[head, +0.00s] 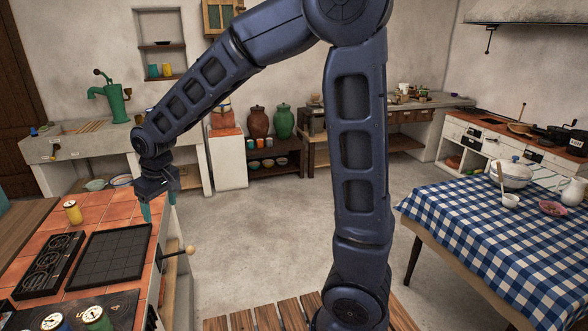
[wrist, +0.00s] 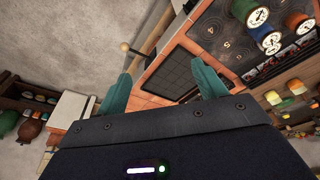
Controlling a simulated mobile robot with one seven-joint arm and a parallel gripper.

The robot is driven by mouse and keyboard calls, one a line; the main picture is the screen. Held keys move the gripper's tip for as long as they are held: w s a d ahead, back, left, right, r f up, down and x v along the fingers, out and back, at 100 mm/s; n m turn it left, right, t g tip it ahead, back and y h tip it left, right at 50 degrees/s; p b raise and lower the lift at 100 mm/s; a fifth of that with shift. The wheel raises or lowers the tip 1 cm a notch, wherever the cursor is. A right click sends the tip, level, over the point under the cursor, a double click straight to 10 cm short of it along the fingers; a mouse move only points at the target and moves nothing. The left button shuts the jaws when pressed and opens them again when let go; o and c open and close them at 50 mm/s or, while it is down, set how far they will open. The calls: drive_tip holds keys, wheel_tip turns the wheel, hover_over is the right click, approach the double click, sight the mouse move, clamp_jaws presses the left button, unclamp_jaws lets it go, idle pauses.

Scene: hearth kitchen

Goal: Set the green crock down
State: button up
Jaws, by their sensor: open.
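A large green lidded crock (head: 284,123) stands upright on top of the low dark shelf unit (head: 275,154) at the back wall, beside a brown crock (head: 258,122). The green crock also shows at the left edge of the wrist view (wrist: 8,122), partly cut off. My gripper (head: 147,208) is far from it, over the right edge of the tiled counter (head: 110,209) at left. In the wrist view my gripper (wrist: 163,86) has its two teal fingers spread wide, with nothing between them.
A table with a checked cloth (head: 480,240) stands at right. The middle floor is clear.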

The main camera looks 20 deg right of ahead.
drive_tip(key=w+d+r+m+t, duration=0.15)
drive_tip(key=d+r, duration=0.25)
drive_tip(key=d, duration=0.8)
drive_tip(key=d+r+m, duration=0.3)
drive_tip(key=d+r, duration=0.1)
drive_tip(key=d, duration=0.8)
drive_tip(key=s+d+m+h, duration=0.1)
drive_tip(key=s+d+m, duration=0.1)
drive_tip(key=s+d, duration=0.3)
drive_tip(key=s+d+r+m+t, duration=0.1)
drive_tip(key=s+d+m, duration=0.2)
drive_tip(key=d, duration=1)
drive_tip(key=shift+s+d+r+h, duration=0.2)
drive_tip(key=shift+s+h, duration=0.2)
drive_tip(key=shift+s, duration=1.35)
